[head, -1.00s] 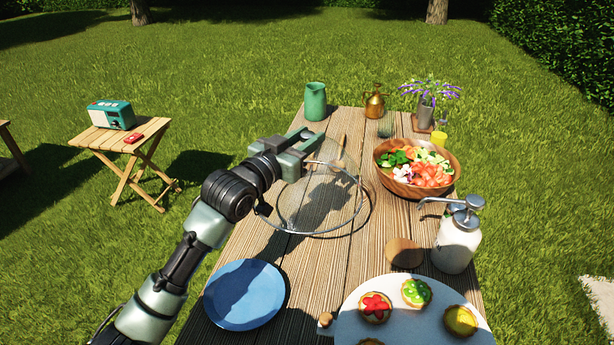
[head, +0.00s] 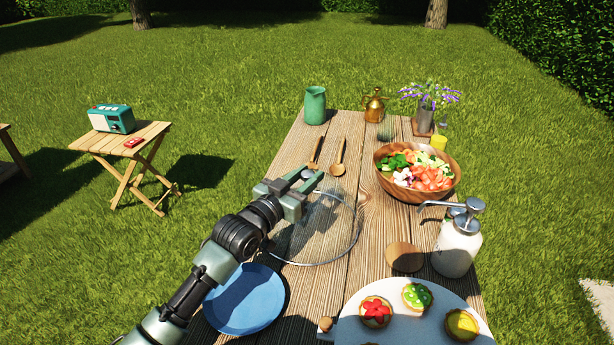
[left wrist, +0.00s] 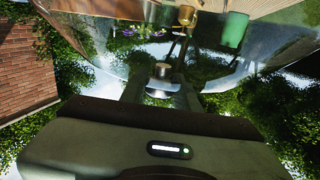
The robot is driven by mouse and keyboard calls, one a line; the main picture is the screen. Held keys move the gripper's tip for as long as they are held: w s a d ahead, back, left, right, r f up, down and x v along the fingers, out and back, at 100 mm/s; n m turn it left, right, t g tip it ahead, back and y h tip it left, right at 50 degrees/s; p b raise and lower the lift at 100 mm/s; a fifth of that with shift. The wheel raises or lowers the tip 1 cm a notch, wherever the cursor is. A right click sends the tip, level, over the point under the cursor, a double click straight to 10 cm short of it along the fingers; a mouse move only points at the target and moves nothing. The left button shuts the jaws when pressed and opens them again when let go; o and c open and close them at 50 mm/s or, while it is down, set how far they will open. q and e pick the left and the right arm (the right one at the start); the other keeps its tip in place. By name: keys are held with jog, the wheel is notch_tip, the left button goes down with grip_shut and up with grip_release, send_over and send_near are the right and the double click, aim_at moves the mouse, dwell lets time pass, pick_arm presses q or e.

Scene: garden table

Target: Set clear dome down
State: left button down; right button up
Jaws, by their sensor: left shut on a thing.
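The clear dome (head: 335,250) is see-through with a thin rim, and it is over the middle of the wooden table, right of my left gripper. My left gripper (head: 314,181) is shut on the dome's knob. In the left wrist view the fingers (left wrist: 163,88) close around a small metal-looking knob, with the clear dome (left wrist: 90,55) spreading beyond it. The rim looks to be at or very near the table top; I cannot tell if it touches. My right gripper is not in view.
The blue plate (head: 243,300) is in front of the dome. Wooden utensils (head: 339,160) lie behind it. A salad bowl (head: 385,180) and a soap pump bottle (head: 456,250) stand right. A tart board (head: 400,325) is at the near right. A green pitcher (head: 315,105) stands behind.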

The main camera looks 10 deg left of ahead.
pick_arm(q)
jog(key=c, duration=1)
grip_release()
jog(key=shift+c, duration=0.2)
jog(key=v, duration=1.2)
jog(key=shift+b, duration=0.3)
